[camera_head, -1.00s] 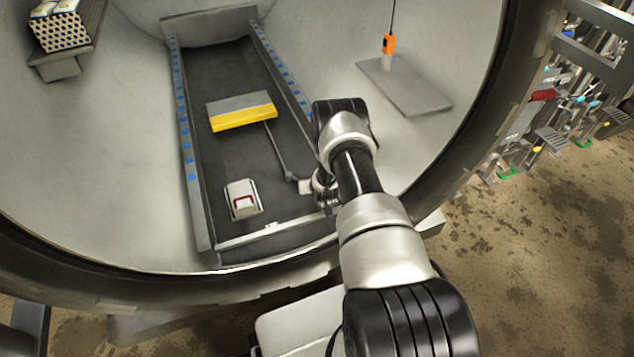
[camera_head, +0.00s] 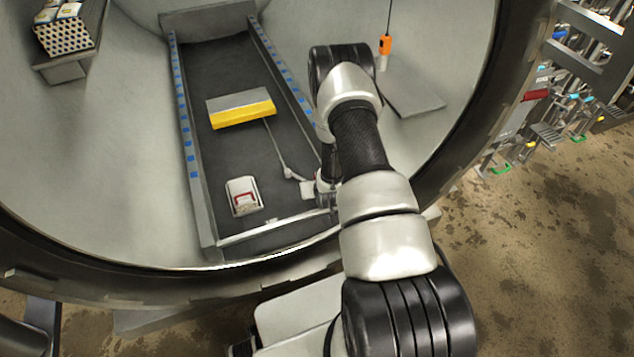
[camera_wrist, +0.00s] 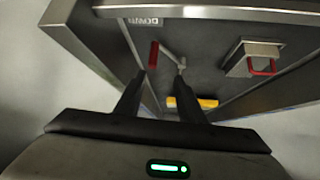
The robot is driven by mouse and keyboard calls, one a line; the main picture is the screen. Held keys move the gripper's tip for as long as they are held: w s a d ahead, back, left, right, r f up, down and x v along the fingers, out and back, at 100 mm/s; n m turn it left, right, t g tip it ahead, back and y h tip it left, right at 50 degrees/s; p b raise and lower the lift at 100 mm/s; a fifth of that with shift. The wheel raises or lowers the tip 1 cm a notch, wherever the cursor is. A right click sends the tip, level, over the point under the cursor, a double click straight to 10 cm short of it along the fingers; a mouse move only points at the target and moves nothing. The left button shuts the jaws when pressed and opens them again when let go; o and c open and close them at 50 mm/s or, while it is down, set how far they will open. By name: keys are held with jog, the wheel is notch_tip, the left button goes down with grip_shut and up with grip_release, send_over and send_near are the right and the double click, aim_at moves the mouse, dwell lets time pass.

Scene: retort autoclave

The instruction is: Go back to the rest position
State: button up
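In the wrist view the two dark fingers of my gripper (camera_wrist: 160,78) stand apart with nothing seen between them, so it is open. Beyond them are the dark deck, a small red piece (camera_wrist: 153,55) and a thin grey bar (camera_wrist: 174,58). In the head view my arm reaches over the round vessel's rim (camera_head: 160,282).
A dark deck (camera_head: 215,75) with blue-marked rails lies inside the vessel. On it are a yellow and grey block (camera_head: 241,109) with a thin rod, and a white box with a red handle (camera_head: 243,197). An orange tool (camera_head: 385,46) hangs at the right. A rack (camera_head: 590,50) stands outside.

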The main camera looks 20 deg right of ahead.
jog(key=w+a+r+g, duration=0.1)
jog(key=a+r, duration=0.1)
jog(key=r, duration=1.3)
jog(key=w+a+r, duration=0.1)
jog(key=a+r, duration=0.2)
jog(key=r, duration=1.2)
jog(key=s+a+r+n+g+y, duration=0.1)
jog(key=s+a+r, duration=0.3)
jog(key=s+r, duration=1)
jog(key=s+a+r+n+g, duration=0.1)
jog(key=s+a+r, duration=0.15)
jog(key=s, duration=0.65)
jog(key=s+a+r, duration=0.2)
jog(key=s+r, duration=0.2)
jog(key=s, duration=0.4)
notch_tip(320, 180, up, 20)
jog(key=p, duration=1.9)
jog(key=shift+s+d+f+y+p, duration=0.2)
jog(key=shift+s+y+p, duration=0.1)
jog(key=shift+s+y, duration=0.1)
jog(key=shift+c, duration=0.5)
